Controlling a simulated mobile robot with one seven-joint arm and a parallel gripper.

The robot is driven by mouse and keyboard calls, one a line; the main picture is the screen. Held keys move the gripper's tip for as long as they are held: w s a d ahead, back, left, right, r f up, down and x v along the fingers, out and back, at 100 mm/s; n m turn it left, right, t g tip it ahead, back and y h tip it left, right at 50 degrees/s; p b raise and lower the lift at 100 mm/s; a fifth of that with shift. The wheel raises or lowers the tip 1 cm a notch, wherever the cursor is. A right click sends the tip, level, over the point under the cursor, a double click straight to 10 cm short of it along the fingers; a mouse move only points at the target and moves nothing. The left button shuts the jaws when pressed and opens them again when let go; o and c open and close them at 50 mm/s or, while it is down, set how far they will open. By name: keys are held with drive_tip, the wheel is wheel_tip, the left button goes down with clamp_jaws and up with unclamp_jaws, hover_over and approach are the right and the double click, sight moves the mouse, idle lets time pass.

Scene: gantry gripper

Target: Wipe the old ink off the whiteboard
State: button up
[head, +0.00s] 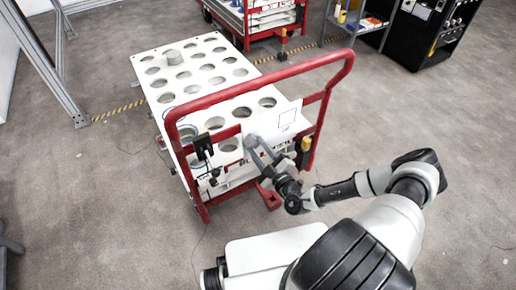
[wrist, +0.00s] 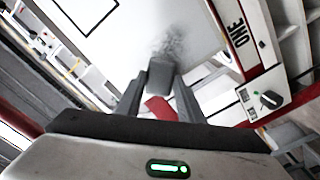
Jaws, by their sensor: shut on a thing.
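The whiteboard (head: 268,122) is a white panel on the handle end of the red cart; a black square outline (head: 287,117) is drawn on its right part. In the wrist view the whiteboard (wrist: 140,35) fills the upper middle, with the square outline (wrist: 88,30) at upper left. A dark grey ink smudge (wrist: 173,44) lies just beyond my gripper. My gripper (wrist: 160,85) is shut on a grey block-shaped eraser (wrist: 161,76), whose far end is at the smudge's lower edge. Whether it touches the board is unclear. In the head view my gripper (head: 256,150) is at the board's left part.
The red cart (head: 262,82) carries a white top (head: 160,70) with several round holes. Its red handle bar arches above the board. A small black device (head: 203,147) is mounted left of the board. A second cart (head: 262,18) and a shelf (head: 372,30) stand behind.

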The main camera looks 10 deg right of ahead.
drive_tip(key=shift+w+d+b, duration=0.25)
drive_tip(key=shift+w+d, duration=0.1)
drive_tip(key=shift+d, duration=0.55)
drive_tip(key=shift+w+d+b, duration=0.2)
drive_tip(key=shift+w+d, duration=0.15)
drive_tip(key=shift+d, duration=0.5)
drive_tip(key=shift+w+d+b, duration=0.2)
drive_tip(key=shift+d+b, duration=0.05)
drive_tip(key=shift+d, duration=0.6)
drive_tip(key=shift+w+d+b, duration=0.25)
drive_tip(key=shift+d+b, duration=0.05)
drive_tip(key=shift+d, duration=0.6)
drive_tip(key=shift+w+d+b, duration=0.2)
drive_tip(key=shift+d+b, duration=0.05)
drive_tip(key=shift+d, duration=0.6)
drive_tip(key=shift+s, duration=0.15)
drive_tip(key=shift+p+v, duration=0.6)
drive_tip(key=shift+v, duration=2.3)
drive_tip(key=v, duration=0.3)
